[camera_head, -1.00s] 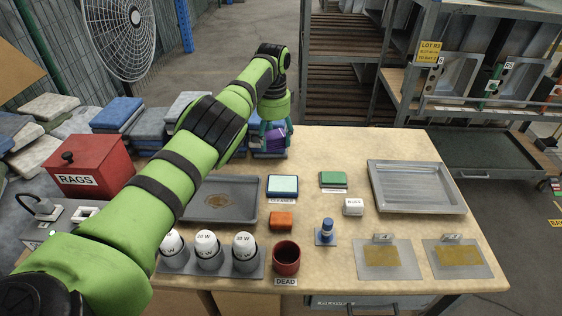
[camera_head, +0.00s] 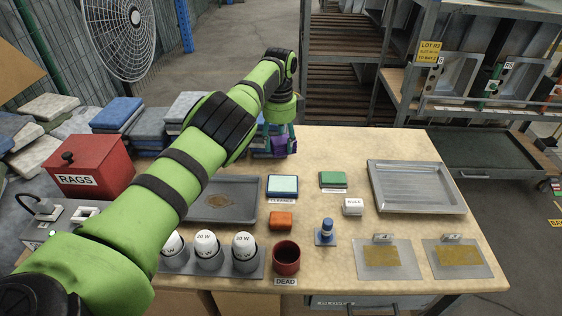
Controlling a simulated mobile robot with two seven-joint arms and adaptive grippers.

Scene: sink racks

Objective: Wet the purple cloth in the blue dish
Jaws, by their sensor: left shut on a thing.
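My left gripper (camera_head: 279,137) is at the back edge of the table, shut on the purple cloth (camera_head: 289,146), beside a stack of blue folded cloths (camera_head: 262,151). The arm and gripper hide part of the cloth and the stack. A small square dish with a dark blue rim and a pale inside (camera_head: 283,185) stands on the table, with a label in front that seems to read CLEANER. It is nearer the front than the gripper, and the cloth is apart from it. My right gripper is not in view.
A green block-like item (camera_head: 333,180), an orange block (camera_head: 281,221) and a small white block (camera_head: 353,207) lie near the dish. A dark tray (camera_head: 238,216), a red cup (camera_head: 287,258) and a metal tray (camera_head: 417,187) stand around. The table's back right is clear.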

